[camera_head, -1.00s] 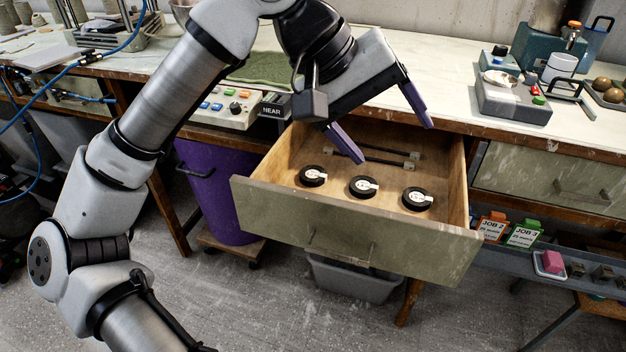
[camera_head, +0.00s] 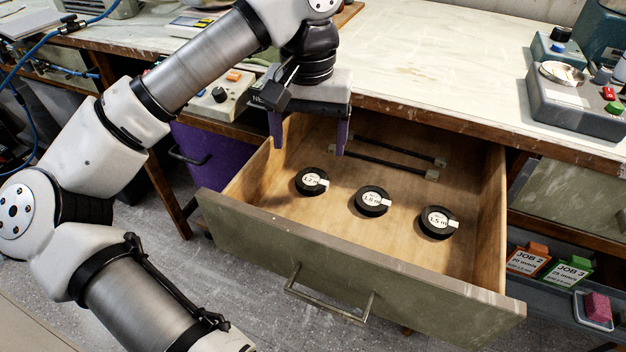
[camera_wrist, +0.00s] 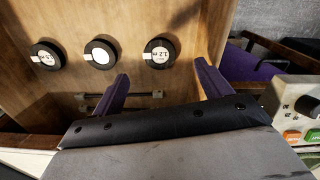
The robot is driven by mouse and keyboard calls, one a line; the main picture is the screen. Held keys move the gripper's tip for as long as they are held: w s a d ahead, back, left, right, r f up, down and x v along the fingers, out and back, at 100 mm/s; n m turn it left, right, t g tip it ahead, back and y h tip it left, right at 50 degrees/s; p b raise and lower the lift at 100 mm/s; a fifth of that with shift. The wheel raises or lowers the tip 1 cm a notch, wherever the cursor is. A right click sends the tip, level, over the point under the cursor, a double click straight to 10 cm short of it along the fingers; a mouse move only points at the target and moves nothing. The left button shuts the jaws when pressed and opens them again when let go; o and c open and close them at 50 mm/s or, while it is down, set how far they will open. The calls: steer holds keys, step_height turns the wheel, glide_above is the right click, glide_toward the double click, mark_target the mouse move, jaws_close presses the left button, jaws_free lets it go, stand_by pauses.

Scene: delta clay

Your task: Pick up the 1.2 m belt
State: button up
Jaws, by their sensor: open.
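The 1.2 m belt (camera_head: 312,182) is a black coil with a white label, lying flat at the left of a row of three in the open drawer (camera_head: 285,235). In the wrist view the 1.2 m belt (camera_wrist: 160,53) is the rightmost coil, just beyond the fingertips. My gripper (camera_head: 309,142) is open and empty, its purple fingers pointing down over the back left of the drawer. It sits behind the 1.2 m belt and apart from it. In the wrist view my gripper (camera_wrist: 163,72) has its fingers spread wide.
The 1.8 m belt (camera_head: 372,200) and the 1.5 m belt (camera_head: 438,222) lie to the right. Two dark rods (camera_head: 400,150) lie at the drawer's back. The worktop edge (camera_head: 440,122) overhangs behind. A purple bin (camera_head: 205,160) stands to the left.

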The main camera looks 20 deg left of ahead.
mark_target(312, 180)
steer(key=f, duration=0.8)
steer(key=shift+w+f+b, duration=0.15)
steer(key=shift+w+b, duration=0.1)
steer(key=shift+b, duration=0.1)
steer(key=c, duration=1.1)
steer(key=shift+d, duration=0.1)
